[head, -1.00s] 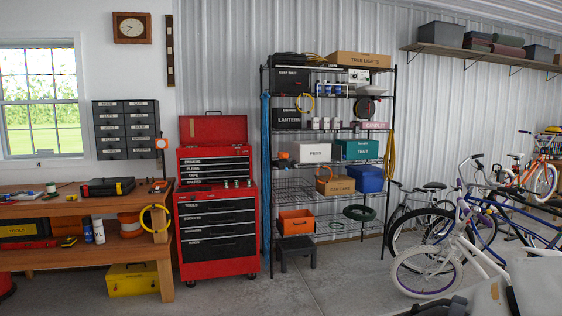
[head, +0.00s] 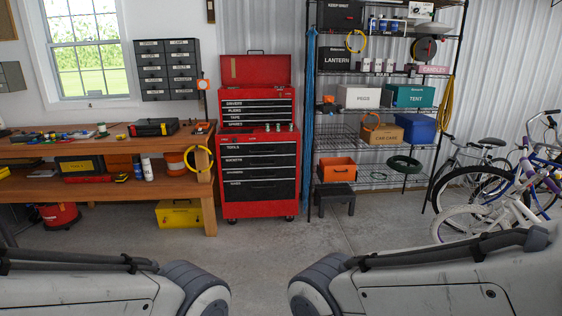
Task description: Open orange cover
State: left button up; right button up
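An orange box (head: 337,169) sits on the low shelf of the wire rack, above a dark step stool. Its front faces me and has a small dark handle or latch. I cannot tell a separate cover on it, and it looks closed. My two arms come in along the bottom of the head view, left and right, and are well short of the rack. Both grippers are out of view.
The wire rack (head: 310,195) holds several boxes. The dark step stool (head: 334,196) stands below the orange box. A red tool chest (head: 259,172) is left of the rack, then a wooden workbench (head: 110,187). Bicycles (head: 480,190) stand right. The concrete floor (head: 262,245) ahead is clear.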

aim_at(325, 100)
jog(key=z, duration=0.15)
jog(key=i, duration=1.85)
jog(key=z, duration=0.35)
jog(key=i, duration=1.95)
jog(key=z, duration=0.05)
